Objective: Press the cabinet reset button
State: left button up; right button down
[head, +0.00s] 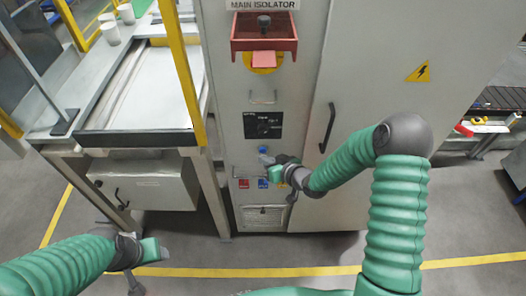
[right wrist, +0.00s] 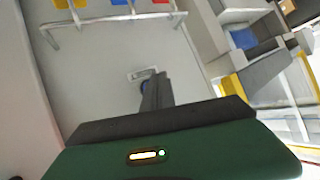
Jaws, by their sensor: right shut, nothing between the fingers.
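The grey cabinet (head: 228,100) stands straight ahead. A small blue button (head: 263,150) is on its front panel, below a black dial plate (head: 263,125). My right gripper (head: 266,160) is shut and empty, with its tips close to the button.
A rail handle (right wrist: 120,17) with red, blue and yellow labels sits below the button. A red isolator box (head: 264,42) is higher up, and a door handle (head: 328,128) is to the right. A workbench (head: 110,138) with a yellow post (head: 182,75) stands left.

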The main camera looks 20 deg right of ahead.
jog(key=shift+s, duration=0.1)
jog(key=shift+s+a, duration=0.25)
jog(key=shift+s, duration=0.5)
jog(key=shift+s+a, duration=0.2)
jog(key=shift+s, duration=0.6)
jog(key=shift+s+a, duration=0.25)
jog(key=shift+s, duration=0.5)
